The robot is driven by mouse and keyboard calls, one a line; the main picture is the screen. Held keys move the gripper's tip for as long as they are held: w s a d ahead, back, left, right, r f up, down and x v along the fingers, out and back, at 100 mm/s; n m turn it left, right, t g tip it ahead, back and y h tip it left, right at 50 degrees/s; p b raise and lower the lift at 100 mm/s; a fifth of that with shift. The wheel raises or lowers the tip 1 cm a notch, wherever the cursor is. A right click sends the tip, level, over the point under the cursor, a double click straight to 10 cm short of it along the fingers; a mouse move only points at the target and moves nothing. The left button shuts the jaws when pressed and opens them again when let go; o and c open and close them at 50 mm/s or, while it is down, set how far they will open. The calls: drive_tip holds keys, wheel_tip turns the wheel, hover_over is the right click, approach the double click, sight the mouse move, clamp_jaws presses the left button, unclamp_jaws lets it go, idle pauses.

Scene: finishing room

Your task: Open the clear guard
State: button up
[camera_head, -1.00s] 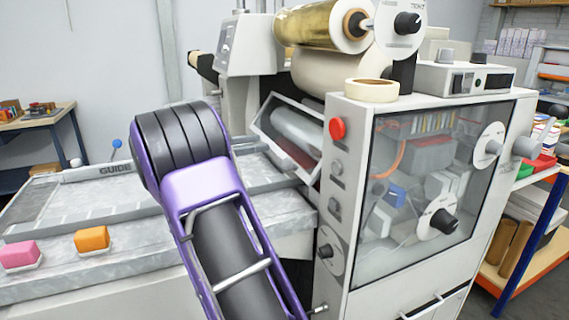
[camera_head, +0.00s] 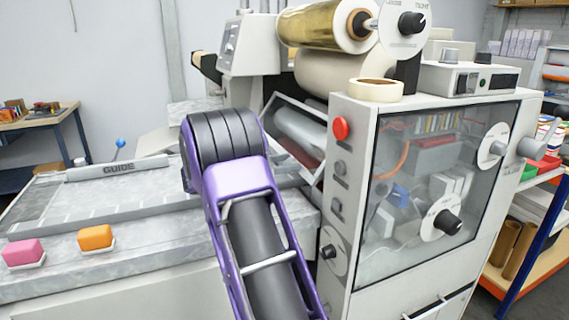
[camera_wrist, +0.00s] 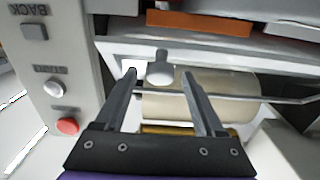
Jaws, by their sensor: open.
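The clear guard (camera_head: 297,128) is a tilted pane in a pale frame, in front of the rollers on the left side of the machine. My arm hides its lower left part. The wrist view shows the guard's pale frame (camera_wrist: 225,57) close up. A small rounded grey knob (camera_wrist: 160,69) stands at this frame. My gripper (camera_wrist: 159,76) is open, its two fingers on either side of the knob in the picture. I cannot tell whether they touch it. In the head view the gripper is hidden behind my arm.
The machine's front panel carries a red button (camera_head: 341,128), also in the wrist view (camera_wrist: 68,126). A gold foil roll (camera_head: 318,28) sits above the guard. A tape roll (camera_head: 376,90) lies on top. Pink (camera_head: 25,252) and orange (camera_head: 95,238) blocks sit on the bed at left.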

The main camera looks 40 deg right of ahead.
clamp_jaws()
idle(1.4)
